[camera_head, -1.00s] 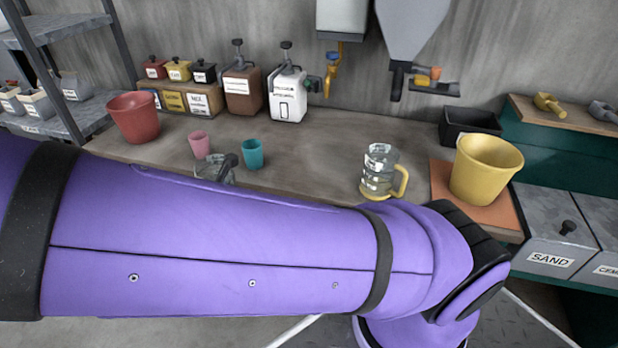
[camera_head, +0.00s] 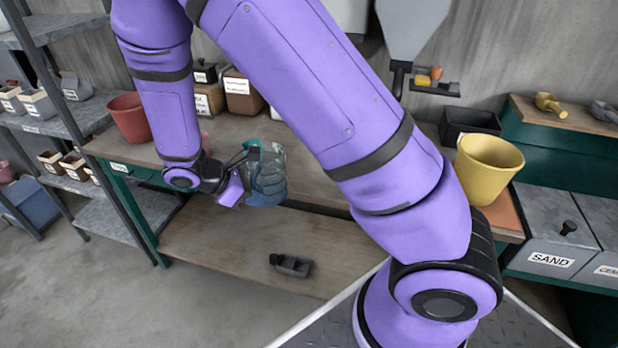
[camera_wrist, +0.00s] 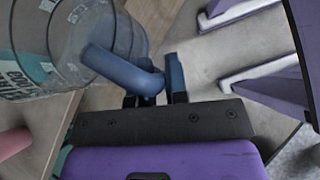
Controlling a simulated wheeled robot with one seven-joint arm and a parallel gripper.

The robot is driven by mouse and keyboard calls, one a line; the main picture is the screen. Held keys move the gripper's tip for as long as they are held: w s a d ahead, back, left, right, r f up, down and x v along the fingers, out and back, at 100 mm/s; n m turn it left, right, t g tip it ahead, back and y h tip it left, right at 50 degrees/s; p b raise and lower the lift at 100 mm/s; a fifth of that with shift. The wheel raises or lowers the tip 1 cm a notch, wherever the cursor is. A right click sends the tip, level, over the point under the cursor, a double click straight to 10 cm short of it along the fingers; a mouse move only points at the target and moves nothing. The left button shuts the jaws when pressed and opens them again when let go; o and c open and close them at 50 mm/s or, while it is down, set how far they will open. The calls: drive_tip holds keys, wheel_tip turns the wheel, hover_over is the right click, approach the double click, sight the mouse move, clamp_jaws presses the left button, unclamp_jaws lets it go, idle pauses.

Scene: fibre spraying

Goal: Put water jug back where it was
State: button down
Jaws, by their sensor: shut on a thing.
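A clear jug with a blue handle (camera_head: 270,182) is held in front of the workbench edge in the head view. In the wrist view the jug's clear body (camera_wrist: 115,35) fills the upper left, with a printed label on it. My gripper (camera_wrist: 160,95) is shut on the blue handle; in the head view it (camera_head: 240,172) is left of the jug. My arm hides much of the bench, including the spot where a yellow-handled jug stood earlier.
The workbench (camera_head: 310,165) holds a red bucket (camera_head: 130,117) at left and a yellow bucket (camera_head: 488,168) at right. Shelving stands at left.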

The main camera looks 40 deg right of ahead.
drive_tip(key=w+d+f, duration=0.2)
drive_tip(key=d, duration=0.6)
drive_tip(key=w+d+f, duration=0.2)
drive_tip(key=d, duration=0.5)
drive_tip(key=shift+d+f, duration=0.35)
drive_tip(key=shift+f, duration=0.1)
drive_tip(key=c, duration=1.1)
unclamp_jaws()
